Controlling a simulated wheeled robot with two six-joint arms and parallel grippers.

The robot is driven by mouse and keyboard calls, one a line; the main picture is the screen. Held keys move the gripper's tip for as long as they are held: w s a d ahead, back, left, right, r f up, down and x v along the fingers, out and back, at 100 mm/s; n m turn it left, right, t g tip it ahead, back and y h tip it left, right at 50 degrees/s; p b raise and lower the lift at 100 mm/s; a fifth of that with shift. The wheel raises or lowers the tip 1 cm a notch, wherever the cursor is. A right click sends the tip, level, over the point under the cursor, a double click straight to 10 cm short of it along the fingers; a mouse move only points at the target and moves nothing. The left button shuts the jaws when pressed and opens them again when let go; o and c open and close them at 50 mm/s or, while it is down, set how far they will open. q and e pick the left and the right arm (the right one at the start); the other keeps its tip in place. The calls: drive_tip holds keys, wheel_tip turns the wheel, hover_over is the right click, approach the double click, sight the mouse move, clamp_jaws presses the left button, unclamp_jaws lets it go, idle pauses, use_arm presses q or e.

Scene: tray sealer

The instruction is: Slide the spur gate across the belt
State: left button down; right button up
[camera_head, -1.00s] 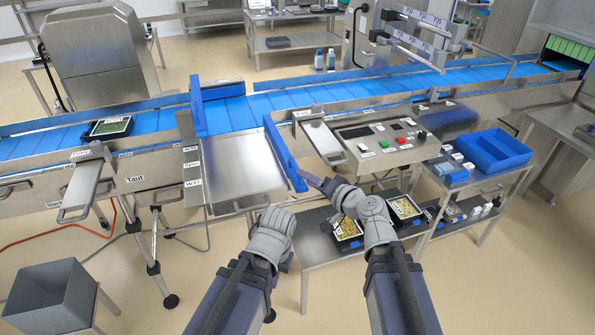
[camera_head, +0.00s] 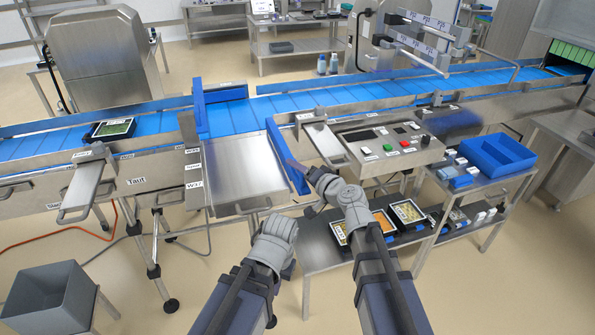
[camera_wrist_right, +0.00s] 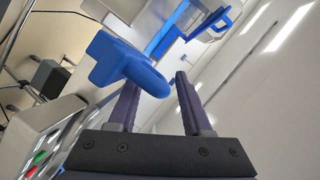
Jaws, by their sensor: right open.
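The spur gate appears to be the long blue bar (camera_head: 283,150) along the right side of the steel spur plate (camera_head: 243,168), its far end near the belt (camera_head: 240,115). My right gripper (camera_head: 294,162) is at the bar's near half, from the right. In the right wrist view my right gripper (camera_wrist_right: 158,92) is open. A blue rounded end piece (camera_wrist_right: 128,66), seemingly the gate's, reaches across the left finger's tip toward the gap. Contact with the fingers cannot be told. My left arm is low in front of the plate; its gripper's fingers are hidden.
A control panel (camera_head: 387,143) with buttons stands right of the gate. A filled tray (camera_head: 113,128) sits on the belt at left. A cart with a blue bin (camera_head: 496,152) is at right.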

drive_tip(key=shift+w+a, duration=0.1)
clamp_jaws()
idle(0.3)
idle(1.1)
